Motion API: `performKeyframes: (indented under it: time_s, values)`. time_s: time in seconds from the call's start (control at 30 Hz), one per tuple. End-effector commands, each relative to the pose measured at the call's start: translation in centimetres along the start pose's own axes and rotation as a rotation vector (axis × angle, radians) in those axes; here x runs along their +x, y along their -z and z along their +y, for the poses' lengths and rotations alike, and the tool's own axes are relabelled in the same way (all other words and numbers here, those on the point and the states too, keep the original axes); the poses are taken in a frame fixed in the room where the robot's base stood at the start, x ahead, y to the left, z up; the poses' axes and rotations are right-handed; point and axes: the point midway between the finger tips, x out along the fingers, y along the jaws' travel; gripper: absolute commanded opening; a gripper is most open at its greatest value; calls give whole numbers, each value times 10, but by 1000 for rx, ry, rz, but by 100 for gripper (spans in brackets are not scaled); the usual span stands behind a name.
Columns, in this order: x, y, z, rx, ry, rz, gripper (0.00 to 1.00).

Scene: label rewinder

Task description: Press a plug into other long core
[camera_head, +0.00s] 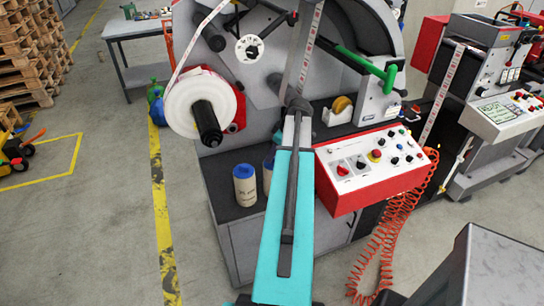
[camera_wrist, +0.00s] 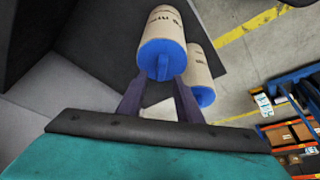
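Two cream long cores stand side by side on the machine's dark lower shelf. The left core (camera_head: 245,190) has a blue plug (camera_head: 243,170) at its top. The other core (camera_head: 267,181) is partly hidden behind my teal arm. In the wrist view, the nearer core (camera_wrist: 161,24) has a blue plug (camera_wrist: 162,60) in its facing end, with a narrow raised strip across it. The second core (camera_wrist: 198,67) beside it also ends in a blue plug (camera_wrist: 203,97). My gripper (camera_wrist: 160,86) has its fingers apart, tips at the nearer plug's edge. Their exact contact is hidden.
The red-sided control panel (camera_head: 370,165) juts out right of my arm. A white label roll (camera_head: 195,100) on a black spindle hangs above left of the cores. An orange coiled hose (camera_head: 385,240) hangs at the right.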

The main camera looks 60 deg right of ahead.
Motion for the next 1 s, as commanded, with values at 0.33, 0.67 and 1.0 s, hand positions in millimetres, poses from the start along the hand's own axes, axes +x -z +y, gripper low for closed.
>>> performKeyframes:
  time_s: [0.33,0.67,1.0]
  values:
    - [-34,-1,0,0,-2,0,32]
    - [-69,-1,0,0,-2,0,32]
    - [-105,-1,0,1,-1,0,32]
